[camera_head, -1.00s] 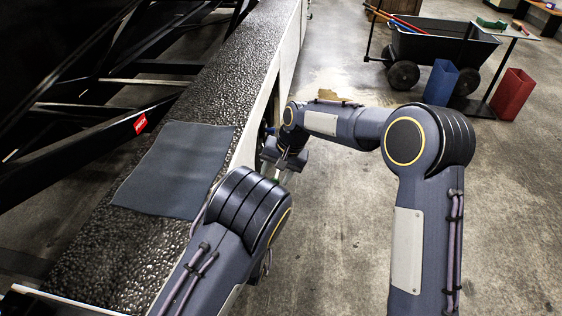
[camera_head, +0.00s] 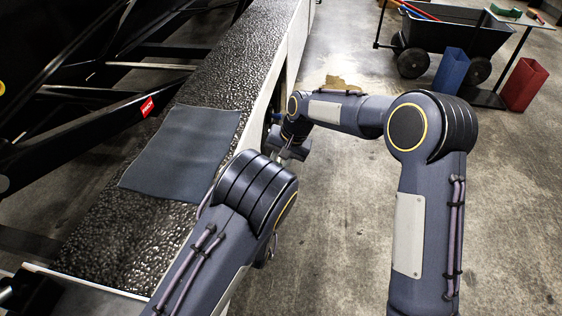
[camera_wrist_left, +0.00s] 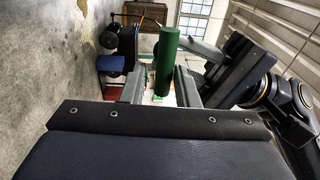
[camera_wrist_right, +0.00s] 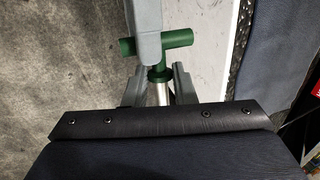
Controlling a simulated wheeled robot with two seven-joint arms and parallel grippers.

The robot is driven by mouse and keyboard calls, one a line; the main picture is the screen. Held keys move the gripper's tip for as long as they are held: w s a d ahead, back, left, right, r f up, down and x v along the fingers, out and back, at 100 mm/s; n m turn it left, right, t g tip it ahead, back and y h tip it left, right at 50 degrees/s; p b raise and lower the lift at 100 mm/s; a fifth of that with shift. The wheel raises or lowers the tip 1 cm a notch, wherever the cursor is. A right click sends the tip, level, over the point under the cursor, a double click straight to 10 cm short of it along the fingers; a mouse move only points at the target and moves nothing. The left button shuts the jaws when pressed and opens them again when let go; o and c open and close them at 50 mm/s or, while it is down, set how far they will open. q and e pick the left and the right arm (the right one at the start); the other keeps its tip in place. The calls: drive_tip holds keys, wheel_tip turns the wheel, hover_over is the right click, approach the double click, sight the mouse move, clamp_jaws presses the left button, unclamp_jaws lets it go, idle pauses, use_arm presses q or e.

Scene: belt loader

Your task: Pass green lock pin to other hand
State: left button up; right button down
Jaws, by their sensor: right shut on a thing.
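The green lock pin (camera_wrist_right: 159,74) has a green T-shaped handle and a bare metal shaft. My right gripper (camera_wrist_right: 160,84) is shut on the pin around the shaft, just below the green collar. In the left wrist view the green handle (camera_wrist_left: 167,60) stands upright between the fingers of my left gripper (camera_wrist_left: 162,84), with gaps showing beside it; that gripper is open. In the right wrist view a grey left finger (camera_wrist_right: 147,30) covers part of the handle. In the head view the grippers meet beside the belt, and my left arm hides much of them.
The black textured belt (camera_head: 225,80) runs along the left with a grey mat (camera_head: 183,152) on it. A black cart (camera_head: 455,38), a blue bin (camera_head: 451,70) and a red bin (camera_head: 524,86) stand at back right.

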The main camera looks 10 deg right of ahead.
use_arm(q)
drive_tip(key=shift+o, duration=1.1)
drive_tip(key=shift+a, duration=0.1)
